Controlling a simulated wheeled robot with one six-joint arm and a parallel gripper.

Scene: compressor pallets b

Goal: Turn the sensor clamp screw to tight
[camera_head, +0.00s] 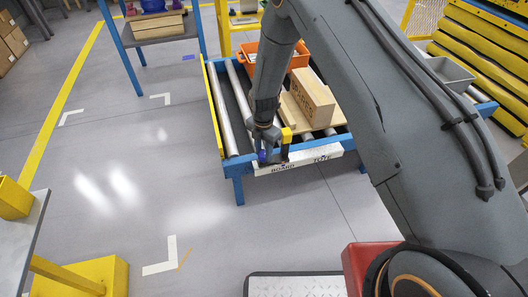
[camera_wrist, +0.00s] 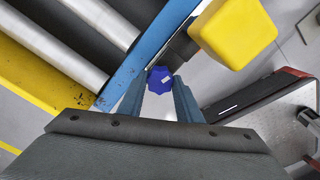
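The clamp screw appears as a blue faceted knob (camera_wrist: 160,80) with a small white mark on its face, beside the blue conveyor frame. In the wrist view, my gripper (camera_wrist: 161,82) has one finger on each side of the knob, and the fingertips lie right at its edges. Whether they press on it or stand just clear cannot be told. In the head view, my gripper (camera_head: 264,153) is low at the near end of the conveyor, with the blue of the knob barely showing. A yellow block (camera_wrist: 234,32), likely the sensor, sits to the right of the knob.
The roller conveyor (camera_head: 239,170) has a blue frame and carries a wooden box (camera_head: 313,97) on a board. An orange bin (camera_head: 259,72) stands behind it. A grey tray (camera_head: 449,74) is to the right. The floor left of the conveyor (camera_head: 140,150) is clear.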

